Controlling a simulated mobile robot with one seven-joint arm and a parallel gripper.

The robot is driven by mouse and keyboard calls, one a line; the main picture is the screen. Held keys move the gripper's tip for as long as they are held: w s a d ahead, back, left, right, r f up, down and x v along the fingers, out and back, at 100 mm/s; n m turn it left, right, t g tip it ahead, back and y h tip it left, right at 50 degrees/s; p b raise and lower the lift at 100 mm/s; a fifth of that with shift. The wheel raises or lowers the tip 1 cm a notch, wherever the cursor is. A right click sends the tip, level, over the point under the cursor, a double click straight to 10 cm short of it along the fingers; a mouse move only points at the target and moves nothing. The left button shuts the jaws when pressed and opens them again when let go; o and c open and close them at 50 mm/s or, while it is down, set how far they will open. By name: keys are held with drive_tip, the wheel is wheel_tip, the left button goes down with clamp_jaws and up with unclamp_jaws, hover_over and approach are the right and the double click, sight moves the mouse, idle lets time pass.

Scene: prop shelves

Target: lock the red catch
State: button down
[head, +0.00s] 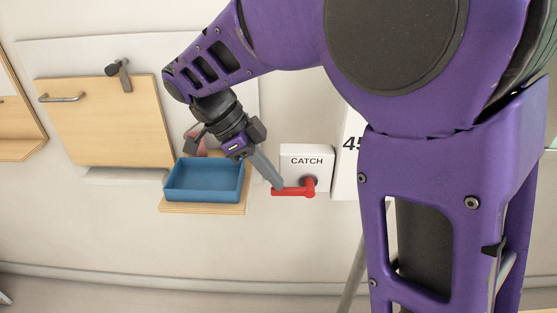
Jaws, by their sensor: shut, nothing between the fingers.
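The red catch (300,191) is a lever on a white plate (306,161) marked CATCH on the wall. Its arm points left, roughly level, from a pivot at the right end. My gripper (278,185) is shut, with nothing held between its fingers. Its tips are at the left end of the red lever, seeming to touch it or lie just in front of it; I cannot tell which. The fingers hide a little of the plate's left edge.
A blue tray (204,198) stands on a small wooden shelf (203,208) left of the catch. A wooden door panel (103,133) with a grey handle (61,98) and a dark latch (119,76) is farther left. My arm covers the upper right. The wall below is clear.

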drive_tip(key=f+b, duration=0.1)
drive_tip(key=a+f+h+b, duration=0.1)
drive_tip(key=shift+f, duration=0.35)
drive_tip(key=shift+d, duration=0.15)
drive_tip(key=shift+d+r, duration=0.35)
drive_tip(key=shift+d, duration=0.3)
drive_tip(key=shift+r, duration=0.1)
